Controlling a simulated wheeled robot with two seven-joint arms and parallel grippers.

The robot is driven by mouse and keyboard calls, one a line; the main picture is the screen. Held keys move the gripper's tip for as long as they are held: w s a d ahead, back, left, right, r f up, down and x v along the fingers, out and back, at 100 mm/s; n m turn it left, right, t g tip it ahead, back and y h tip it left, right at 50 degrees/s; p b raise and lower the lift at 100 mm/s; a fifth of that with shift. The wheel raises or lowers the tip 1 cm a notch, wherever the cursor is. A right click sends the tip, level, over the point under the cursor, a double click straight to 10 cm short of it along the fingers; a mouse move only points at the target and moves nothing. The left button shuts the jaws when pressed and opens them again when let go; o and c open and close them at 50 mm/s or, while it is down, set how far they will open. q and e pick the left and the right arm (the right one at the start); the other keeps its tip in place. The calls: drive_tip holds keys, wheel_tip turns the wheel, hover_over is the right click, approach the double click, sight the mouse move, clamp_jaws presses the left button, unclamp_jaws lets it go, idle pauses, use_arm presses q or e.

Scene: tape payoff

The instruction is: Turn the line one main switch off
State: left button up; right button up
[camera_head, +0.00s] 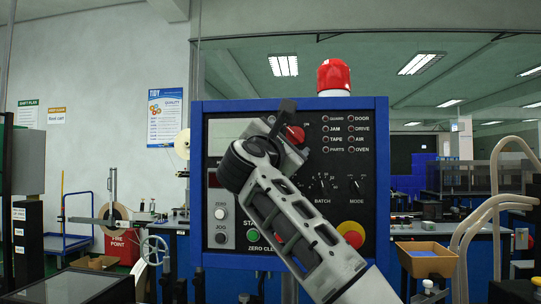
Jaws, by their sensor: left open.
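A blue-framed control panel (383,200) faces me. A red round knob (295,134) sits at its upper middle, partly hidden by my gripper; I take it for the main switch, but its label and its on or off position cannot be read. My left gripper (288,128) is open in front of the panel, its dark finger (287,107) just above and left of the red knob. Whether it touches the knob cannot be told. My left arm covers the panel's lower middle. My right gripper is not in view.
A red beacon (333,76) stands on top of the panel. A red-and-yellow stop button (351,234), BATCH and MODE knobs (355,187), and ZERO and JOG buttons (220,213) surround my arm. A cardboard tray (427,260) is at right.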

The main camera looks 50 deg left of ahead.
use_arm(q)
drive_tip(key=b+v, duration=0.3)
drive_tip(key=v, duration=1)
drive_tip(key=shift+s, duration=0.2)
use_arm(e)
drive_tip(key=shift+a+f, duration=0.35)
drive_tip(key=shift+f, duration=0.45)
use_arm(q)
drive_tip(key=shift+d, duration=0.1)
